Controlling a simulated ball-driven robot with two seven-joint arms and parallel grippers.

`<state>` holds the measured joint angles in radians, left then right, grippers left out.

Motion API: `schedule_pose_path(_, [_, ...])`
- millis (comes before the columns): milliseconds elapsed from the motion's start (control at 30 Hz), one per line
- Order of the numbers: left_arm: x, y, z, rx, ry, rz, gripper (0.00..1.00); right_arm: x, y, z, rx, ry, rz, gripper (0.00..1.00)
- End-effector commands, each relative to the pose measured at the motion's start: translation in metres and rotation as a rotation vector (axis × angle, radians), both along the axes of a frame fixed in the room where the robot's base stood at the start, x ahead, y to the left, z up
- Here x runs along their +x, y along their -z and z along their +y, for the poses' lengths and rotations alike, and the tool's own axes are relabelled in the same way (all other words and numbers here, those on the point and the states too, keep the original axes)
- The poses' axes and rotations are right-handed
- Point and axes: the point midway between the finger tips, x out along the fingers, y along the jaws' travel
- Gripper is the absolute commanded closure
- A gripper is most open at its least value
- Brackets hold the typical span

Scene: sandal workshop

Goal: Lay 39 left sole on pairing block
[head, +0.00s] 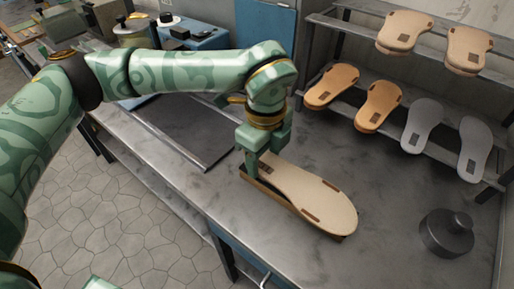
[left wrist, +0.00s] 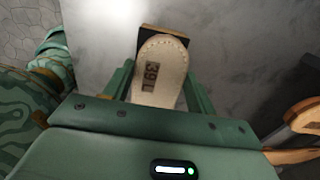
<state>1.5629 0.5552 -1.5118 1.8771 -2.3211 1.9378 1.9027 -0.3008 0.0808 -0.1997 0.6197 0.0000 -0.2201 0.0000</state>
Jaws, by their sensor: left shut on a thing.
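The 39 left sole (head: 305,190) is cream, with a dark "39 L" label on its heel, readable in the left wrist view (left wrist: 172,85). It lies lengthwise over the brown pairing block (head: 262,192), whose edge shows along the sole's near side. Small brown strips show at both sides of its front part. I cannot tell whether the sole rests fully on the block or hangs just above it. My left gripper (head: 252,168) is shut on the heel end, one finger on each side in the left wrist view (left wrist: 160,88). My right gripper is out of view.
A rack behind holds tan soles (head: 404,32), orange-brown soles (head: 378,105) and grey soles (head: 422,125). A dark round weight with a knob (head: 447,234) stands right of the block. A dark flat tray (head: 190,128) lies left. Bare grey bench (head: 390,190) separates block and weight.

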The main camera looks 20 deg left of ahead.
Motion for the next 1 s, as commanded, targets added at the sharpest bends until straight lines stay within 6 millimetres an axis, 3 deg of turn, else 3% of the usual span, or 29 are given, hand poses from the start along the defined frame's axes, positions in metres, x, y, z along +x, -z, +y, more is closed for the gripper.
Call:
schedule_pose_path(733, [-0.0003, 0.0046, -0.0009, 0.0, 0.0, 0.001, 0.73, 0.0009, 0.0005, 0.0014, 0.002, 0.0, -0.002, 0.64])
schedule_pose_path(767, [-0.0003, 0.0048, -0.0009, 0.0, 0.0, 0.001, 0.41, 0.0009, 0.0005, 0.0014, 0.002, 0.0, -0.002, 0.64])
schedule_pose_path(833, [-0.0003, 0.0046, -0.0009, 0.0, 0.0, 0.0, 0.21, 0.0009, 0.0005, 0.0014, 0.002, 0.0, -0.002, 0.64])
schedule_pose_path(1000, [-0.0003, 0.0046, -0.0009, 0.0, 0.0, 0.0, 0.18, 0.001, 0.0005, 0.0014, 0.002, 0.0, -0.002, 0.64])
